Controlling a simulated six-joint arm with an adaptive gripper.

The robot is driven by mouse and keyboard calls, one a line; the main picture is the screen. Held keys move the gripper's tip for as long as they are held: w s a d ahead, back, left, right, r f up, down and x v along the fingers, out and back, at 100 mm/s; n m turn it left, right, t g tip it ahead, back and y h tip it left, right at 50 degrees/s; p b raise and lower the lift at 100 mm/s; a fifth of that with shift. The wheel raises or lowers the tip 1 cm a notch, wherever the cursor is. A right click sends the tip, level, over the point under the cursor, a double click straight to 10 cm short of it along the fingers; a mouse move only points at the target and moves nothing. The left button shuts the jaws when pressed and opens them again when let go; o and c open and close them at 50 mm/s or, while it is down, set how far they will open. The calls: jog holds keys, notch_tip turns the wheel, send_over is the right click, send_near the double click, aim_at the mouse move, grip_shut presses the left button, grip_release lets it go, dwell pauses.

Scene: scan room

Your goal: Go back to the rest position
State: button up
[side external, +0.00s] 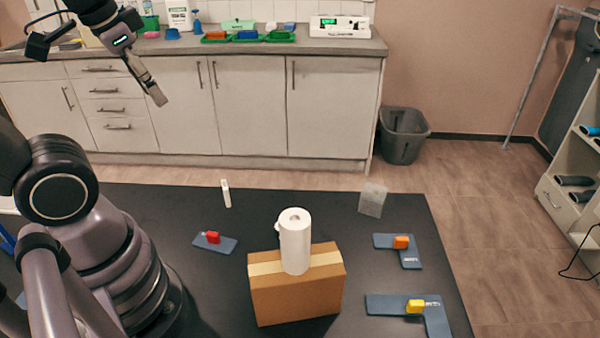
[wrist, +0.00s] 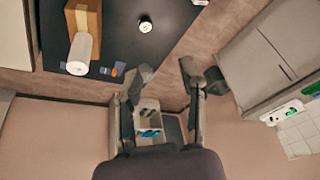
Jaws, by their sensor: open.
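My gripper (side external: 158,97) is raised in the air at the upper left of the side view, above and beyond the black table (side external: 160,200) and in front of the white cabinets. In the wrist view my gripper (wrist: 167,70) has its two fingers spread apart with nothing between them. Nothing touches the fingers.
On the table stand a cardboard box (side external: 297,292) with a white paper roll (side external: 295,245) on it, a slim white item (side external: 226,194) and a translucent block (side external: 372,199). Dark plates carry red (side external: 212,237), orange (side external: 401,242) and yellow (side external: 415,306) pieces. A grey bin (side external: 403,135) stands behind.

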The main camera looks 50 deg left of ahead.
jog(key=shift+s+d+r+t+h, duration=0.2)
jog(key=shift+d+r+t, duration=0.1)
jog(key=shift+r+t, duration=0.15)
jog(key=shift+s+d+r+t+h, duration=0.1)
jog(key=shift+d+r+t+h, duration=0.1)
jog(key=shift+d+r+t, duration=0.2)
jog(key=shift+a, duration=0.1)
dwell(0.6)
